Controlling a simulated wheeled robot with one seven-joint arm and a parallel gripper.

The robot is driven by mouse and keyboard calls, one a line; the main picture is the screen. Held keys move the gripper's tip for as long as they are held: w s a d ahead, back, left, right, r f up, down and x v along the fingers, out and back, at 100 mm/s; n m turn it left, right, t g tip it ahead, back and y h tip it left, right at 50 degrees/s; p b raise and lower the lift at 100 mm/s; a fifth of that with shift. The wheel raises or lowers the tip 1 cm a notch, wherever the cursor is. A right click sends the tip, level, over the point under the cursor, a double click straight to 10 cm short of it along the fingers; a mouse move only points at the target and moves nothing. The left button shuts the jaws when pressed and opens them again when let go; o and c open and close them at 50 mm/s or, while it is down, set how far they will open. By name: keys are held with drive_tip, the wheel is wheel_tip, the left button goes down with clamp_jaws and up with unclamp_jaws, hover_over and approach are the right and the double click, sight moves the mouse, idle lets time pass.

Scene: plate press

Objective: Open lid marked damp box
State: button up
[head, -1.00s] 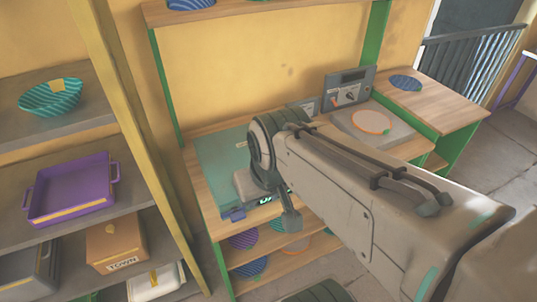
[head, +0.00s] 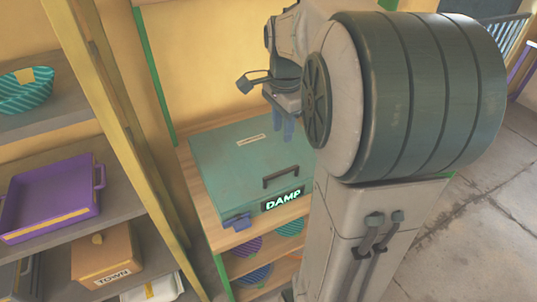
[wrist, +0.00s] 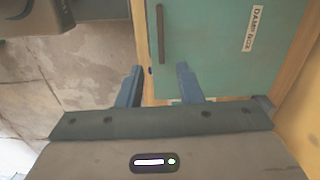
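The damp box (head: 225,165) is a flat teal case on a wooden worktop, with a glowing DAMP sign (head: 283,201) on its front. Its lid is shut. A dark bar handle (head: 281,176) is near the lid's front edge; the handle (wrist: 160,33) also shows in the wrist view, beside a white label (wrist: 252,28) reading damp box. A blue piece (head: 236,220) sits at the box's front left corner. My gripper (wrist: 158,85) is open, its two blue fingers apart with nothing between them. In the head view it hangs over the box's right side, partly hidden by my arm.
At left, shelves hold a teal striped bowl (head: 25,91), a purple tray (head: 52,200) and a brown TOWN box (head: 103,255). A yellow post (head: 105,120) stands between them and the worktop. Striped plates (head: 250,275) lie on shelves below the box.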

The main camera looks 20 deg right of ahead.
approach(281, 171)
wheel_tip(281, 171, down, 8)
drive_tip(key=shift+s, duration=0.1)
idle(0.4)
drive_tip(key=shift+r, duration=0.1)
clamp_jaws()
